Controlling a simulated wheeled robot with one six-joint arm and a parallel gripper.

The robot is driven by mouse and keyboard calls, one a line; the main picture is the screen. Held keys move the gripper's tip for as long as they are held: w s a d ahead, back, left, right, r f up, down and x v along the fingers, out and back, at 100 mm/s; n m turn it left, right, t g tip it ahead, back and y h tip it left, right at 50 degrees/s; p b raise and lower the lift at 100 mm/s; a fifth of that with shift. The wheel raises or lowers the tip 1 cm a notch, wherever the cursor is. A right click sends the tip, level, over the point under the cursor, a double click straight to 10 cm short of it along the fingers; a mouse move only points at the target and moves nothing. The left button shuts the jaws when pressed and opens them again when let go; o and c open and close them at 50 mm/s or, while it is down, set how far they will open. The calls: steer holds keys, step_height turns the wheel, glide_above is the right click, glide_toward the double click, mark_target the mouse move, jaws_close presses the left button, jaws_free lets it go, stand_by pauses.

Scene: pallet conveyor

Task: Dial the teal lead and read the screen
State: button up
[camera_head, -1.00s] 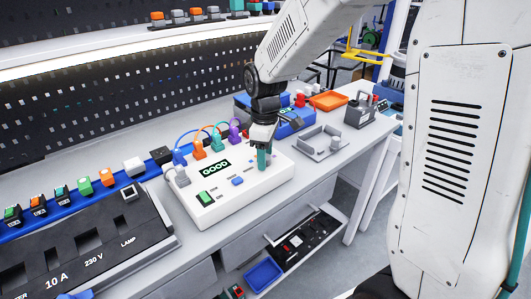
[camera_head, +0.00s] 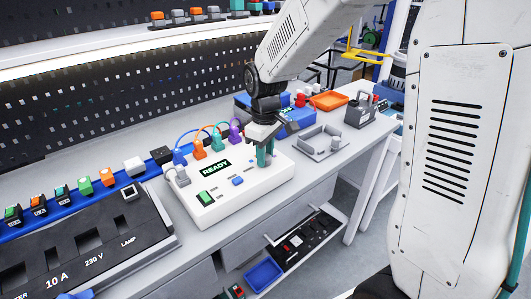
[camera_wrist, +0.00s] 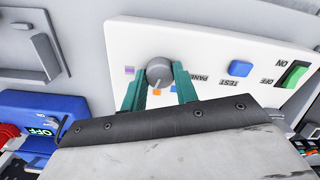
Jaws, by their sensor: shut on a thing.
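The white tester box (camera_head: 250,187) lies on the bench, and its screen (camera_head: 214,168) reads READY. Plugs stand along its back edge, among them an orange plug (camera_head: 199,149), a teal plug (camera_head: 216,142) and a purple plug (camera_head: 234,132). My gripper (camera_head: 264,156) is over the box's right part. In the wrist view its teal fingers (camera_wrist: 158,84) are shut on the round grey dial (camera_wrist: 159,69). The dial's white pointer faces down in that view, near an orange mark (camera_wrist: 157,92). A purple mark (camera_wrist: 129,71) shows left of the dial. I see no teal mark; the fingers hide part of the ring.
A blue TEST button (camera_wrist: 240,68) and a green switch (camera_wrist: 294,75) are on the box. A grey fixture (camera_head: 321,142) stands to its right, and a blue device (camera_head: 297,122) behind my gripper. A black panel (camera_head: 90,245) is at the front left.

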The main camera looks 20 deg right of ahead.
steer(key=shift+m, duration=2.3)
steer(key=o, duration=1)
steer(key=shift+c, duration=0.2)
steer(key=shift+r, duration=0.1)
step_height(320, 180, up, 8)
steer(key=shift+f, duration=0.15)
